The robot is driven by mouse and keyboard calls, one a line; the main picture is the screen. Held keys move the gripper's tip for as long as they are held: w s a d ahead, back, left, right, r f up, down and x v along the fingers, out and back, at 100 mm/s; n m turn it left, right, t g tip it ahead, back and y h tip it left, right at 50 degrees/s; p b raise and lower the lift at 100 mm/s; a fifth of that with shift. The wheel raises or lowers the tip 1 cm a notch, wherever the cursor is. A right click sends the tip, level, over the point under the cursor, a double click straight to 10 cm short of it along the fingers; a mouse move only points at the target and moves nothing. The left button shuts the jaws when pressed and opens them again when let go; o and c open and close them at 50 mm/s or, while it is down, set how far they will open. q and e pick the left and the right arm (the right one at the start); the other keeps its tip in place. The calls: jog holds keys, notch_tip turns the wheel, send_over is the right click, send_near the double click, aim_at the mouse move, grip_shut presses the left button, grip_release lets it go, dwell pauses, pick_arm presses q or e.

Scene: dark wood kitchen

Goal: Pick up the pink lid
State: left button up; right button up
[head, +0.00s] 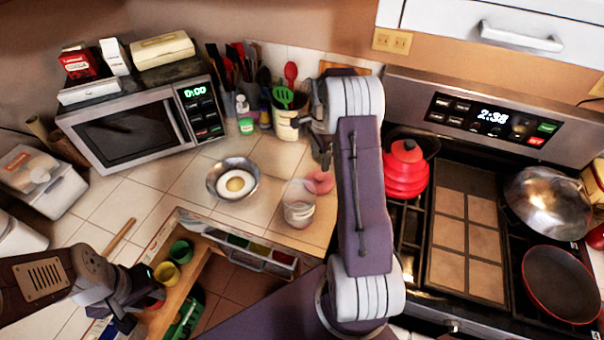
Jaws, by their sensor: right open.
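The pink lid (319,182) lies on the tiled counter (213,155), just left of my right arm and behind a clear jar (298,212). The arm may cover its right edge. My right gripper (322,157) is open and points down just above the lid; the gap between its fingers is hard to see from here. No part of the lid is seen held. My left gripper (128,310) is at the lower left, over the open drawer area and far from the lid; its fingers are too dark to read.
A metal bowl (233,194) with an egg-like item stands left of the jar. A utensil crock (285,127) stands behind the lid. A red kettle (404,182) is on the stove to the right. An open drawer (230,253) is in front.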

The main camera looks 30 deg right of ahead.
aim_at(320, 177)
notch_tip(320, 177, down, 4)
jog(key=shift+a+r+p, duration=0.15)
jog(key=shift+r+p, duration=0.1)
jog(key=shift+p, duration=0.25)
jog(key=shift+f, duration=0.2)
jog(key=f, duration=0.1)
jog(key=f+p, duration=0.1)
jog(key=f, duration=0.2)
jog(key=shift+s+d+f+p, duration=0.15)
jog(key=shift+d+p, duration=0.1)
jog(key=shift+p, duration=0.15)
jog(key=shift+w+f, duration=0.2)
jog(key=shift+f, duration=0.25)
grip_shut()
